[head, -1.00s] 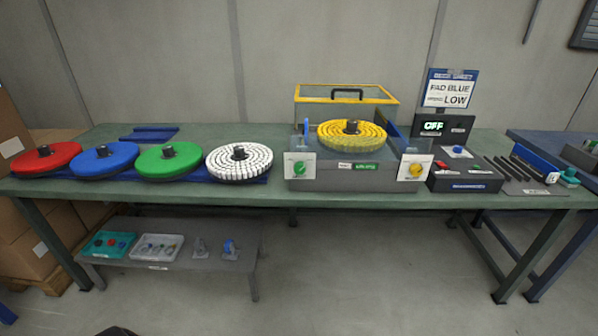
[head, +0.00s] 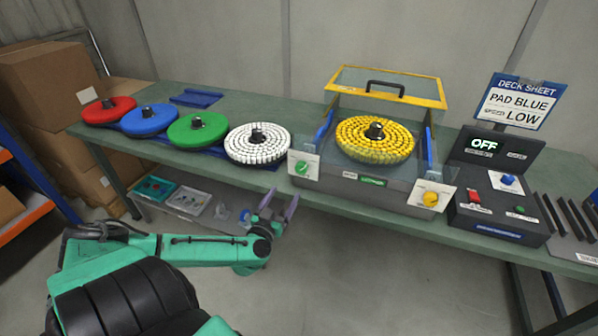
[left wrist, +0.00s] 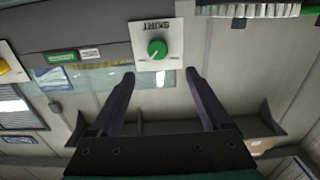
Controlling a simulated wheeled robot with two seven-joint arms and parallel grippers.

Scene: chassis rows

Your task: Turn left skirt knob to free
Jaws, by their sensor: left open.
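The left skirt knob is green, on a white plate at the left front corner of the grey machine; in the head view the knob (head: 302,168) sits on its plate (head: 304,159). In the left wrist view the knob (left wrist: 157,49) and its plate, lettered SKIRT, appear upside down. My left gripper (head: 279,205) is open and empty, below and left of the knob in the head view. In the left wrist view its two fingers (left wrist: 157,80) point towards the knob, apart from it. My right gripper is not in view.
The machine (head: 385,180) carries a yellow pad (head: 350,137) under a raised yellow-framed lid (head: 432,89). A yellow knob (head: 430,199) is on its right corner. A white pad (head: 258,155) lies left on the bench. A control box (head: 497,215) reads OFF. Floor in front is clear.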

